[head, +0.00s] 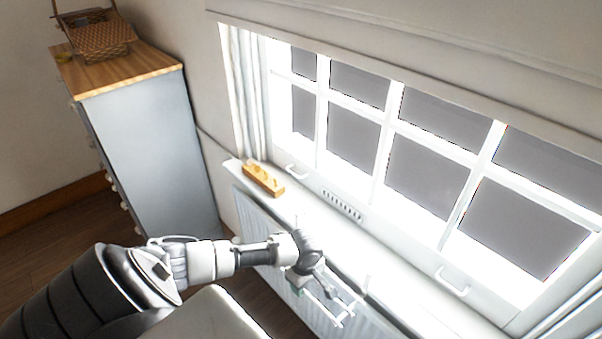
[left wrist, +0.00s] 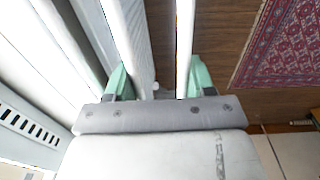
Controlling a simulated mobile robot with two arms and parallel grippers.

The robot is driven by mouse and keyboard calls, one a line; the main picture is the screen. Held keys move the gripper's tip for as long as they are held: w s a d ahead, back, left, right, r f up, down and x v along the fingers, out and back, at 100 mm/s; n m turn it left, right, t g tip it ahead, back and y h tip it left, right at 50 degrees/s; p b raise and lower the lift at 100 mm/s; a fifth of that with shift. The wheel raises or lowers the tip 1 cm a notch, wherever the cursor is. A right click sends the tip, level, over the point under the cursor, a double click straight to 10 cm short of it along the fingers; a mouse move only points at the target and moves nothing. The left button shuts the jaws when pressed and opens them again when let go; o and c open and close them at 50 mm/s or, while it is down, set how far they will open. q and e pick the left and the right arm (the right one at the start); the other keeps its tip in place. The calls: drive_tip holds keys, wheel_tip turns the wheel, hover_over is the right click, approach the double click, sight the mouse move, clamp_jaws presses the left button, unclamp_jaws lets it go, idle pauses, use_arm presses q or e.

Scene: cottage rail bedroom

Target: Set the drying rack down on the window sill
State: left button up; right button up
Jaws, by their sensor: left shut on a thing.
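The drying rack (head: 343,318) looks like a small frame of thin white bars. My left gripper (head: 314,284) is shut on it, in front of the window sill (head: 315,218) and over the radiator. In the left wrist view, the green fingers of my left gripper (left wrist: 158,82) stand apart with a white bar (left wrist: 185,45) between them, close to the right finger. Much of the rack is hard to make out against the bright sill and radiator, so I cannot tell whether it touches the sill. My right gripper is not in view.
A wooden block with holes (head: 263,179) lies at the sill's left end. The sill to its right looks clear. A white radiator (head: 262,228) is below, and window handles (head: 453,281) project above. A grey cabinet (head: 150,140) with a wicker basket (head: 100,42) stands left.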

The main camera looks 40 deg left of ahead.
sight(340, 262)
use_arm(q)
drive_tip(key=shift+w+d+f, duration=0.1)
drive_tip(key=shift+w, duration=0.85)
drive_tip(key=shift+w+d+b, duration=0.2)
drive_tip(key=shift+w+b, duration=0.9)
drive_tip(key=shift+w, duration=1.15)
drive_tip(key=shift+w+d+f+b, duration=0.1)
drive_tip(key=shift+w+b, duration=0.5)
drive_tip(key=shift+w, duration=0.55)
drive_tip(key=shift+w+d+f+b, duration=0.1)
drive_tip(key=shift+w+b, duration=0.5)
drive_tip(key=shift+w, duration=0.5)
drive_tip(key=shift+w+d+f+b, duration=0.1)
drive_tip(key=shift+w+f+b, duration=0.3)
drive_tip(key=shift+w+b, duration=0.2)
drive_tip(key=shift+w+f+b, duration=0.35)
drive_tip(key=shift+w+b, duration=0.2)
drive_tip(key=shift+b, duration=0.05)
drive_tip(key=shift+w+f+b, duration=0.3)
drive_tip(key=shift+w+b, duration=0.15)
drive_tip(key=shift+w, duration=0.05)
drive_tip(key=o, duration=1)
drive_tip(key=r, duration=0.5)
drive_tip(key=r+b, duration=0.1)
drive_tip(key=r, duration=0.5)
drive_tip(key=shift+s, duration=0.2)
